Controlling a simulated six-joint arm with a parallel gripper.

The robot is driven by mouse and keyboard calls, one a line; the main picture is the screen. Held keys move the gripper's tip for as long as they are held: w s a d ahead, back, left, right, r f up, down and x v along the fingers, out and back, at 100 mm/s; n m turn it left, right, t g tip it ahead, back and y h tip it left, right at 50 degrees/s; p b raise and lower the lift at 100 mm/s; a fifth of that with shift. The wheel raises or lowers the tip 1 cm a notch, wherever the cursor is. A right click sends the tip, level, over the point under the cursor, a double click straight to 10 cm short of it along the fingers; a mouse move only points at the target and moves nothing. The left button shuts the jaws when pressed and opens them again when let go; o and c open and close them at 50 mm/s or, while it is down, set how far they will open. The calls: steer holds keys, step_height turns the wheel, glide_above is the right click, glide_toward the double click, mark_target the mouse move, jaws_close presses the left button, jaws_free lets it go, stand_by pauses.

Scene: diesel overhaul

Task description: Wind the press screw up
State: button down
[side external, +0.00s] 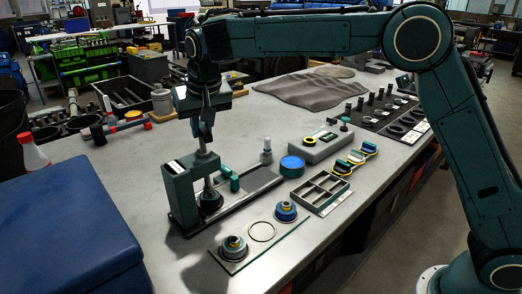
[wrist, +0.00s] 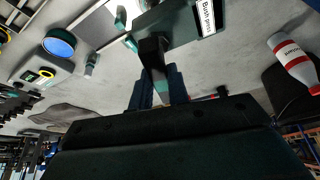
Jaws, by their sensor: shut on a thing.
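The bush press (side external: 182,200) is a dark green frame standing on the near left part of the bench. Its pale screw (side external: 204,158) rises upright through the top arm, above a dark round part (side external: 211,200) on the press base. My gripper (side external: 204,136) points down over the press, shut on the top of the press screw. In the wrist view, my blue fingers (wrist: 156,88) flank a dark bar-like part of the screw, and the press's white label (wrist: 207,16) shows beyond. The fingers hide part of the screw's top.
A blue-topped round tin (side external: 292,166), a grey divided tray (side external: 320,192) and a plate with two ringed parts (side external: 234,247) lie right of the press. A red-capped white bottle (side external: 33,151) and a blue box (side external: 70,235) stand left.

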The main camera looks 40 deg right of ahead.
steer(key=shift+d+n+y, duration=0.1)
steer(key=shift+n+y, duration=0.2)
steer(key=shift+n, duration=0.4)
steer(key=shift+d+n+y, duration=0.1)
steer(key=shift+n+y, duration=0.2)
steer(key=shift+n, duration=0.3)
steer(key=c, duration=1.4)
jaws_free()
steer(key=shift+o, duration=0.2)
steer(key=shift+r, duration=0.1)
steer(key=shift+r, duration=2.7)
